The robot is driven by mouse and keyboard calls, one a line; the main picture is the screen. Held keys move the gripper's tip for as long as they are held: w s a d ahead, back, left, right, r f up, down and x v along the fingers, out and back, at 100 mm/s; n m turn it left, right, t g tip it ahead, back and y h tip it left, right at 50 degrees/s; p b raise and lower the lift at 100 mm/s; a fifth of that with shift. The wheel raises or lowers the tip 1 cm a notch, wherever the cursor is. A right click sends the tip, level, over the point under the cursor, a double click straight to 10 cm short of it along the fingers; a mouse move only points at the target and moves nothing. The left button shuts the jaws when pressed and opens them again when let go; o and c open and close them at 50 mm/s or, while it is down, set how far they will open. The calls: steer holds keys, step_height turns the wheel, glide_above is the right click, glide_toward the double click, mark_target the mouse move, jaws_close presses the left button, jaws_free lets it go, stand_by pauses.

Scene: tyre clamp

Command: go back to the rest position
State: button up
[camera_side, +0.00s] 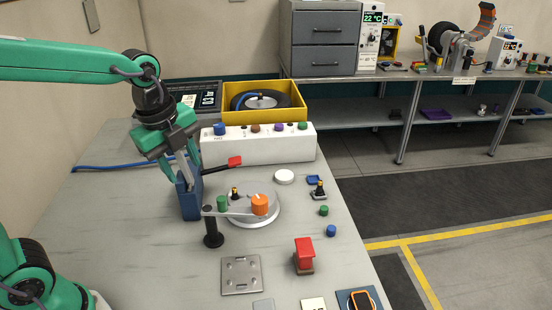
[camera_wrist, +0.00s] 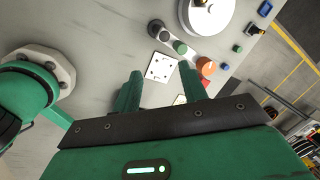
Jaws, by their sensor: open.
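My gripper (camera_side: 181,168) points downward over the table, with its two green fingers apart. In the wrist view the fingers (camera_wrist: 159,88) show a gap with nothing held between them. The clamp has a grey arm (camera_side: 236,211) on a black post (camera_side: 213,229), with a green knob (camera_side: 222,203) and an orange knob (camera_side: 259,204). The block is not visible in the wrist view.
A white box with coloured knobs (camera_side: 260,148) and a yellow bin (camera_side: 264,114) stand behind. A metal plate (camera_side: 241,275), a red block (camera_side: 304,250) and small knobs are on the front and right. The table's left side (camera_side: 120,220) is mostly clear.

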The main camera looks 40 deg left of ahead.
steer(key=s+a+n+t, duration=0.3)
steer(key=s+n, duration=0.6)
steer(key=n, duration=1)
steer(key=shift+r, duration=0.45)
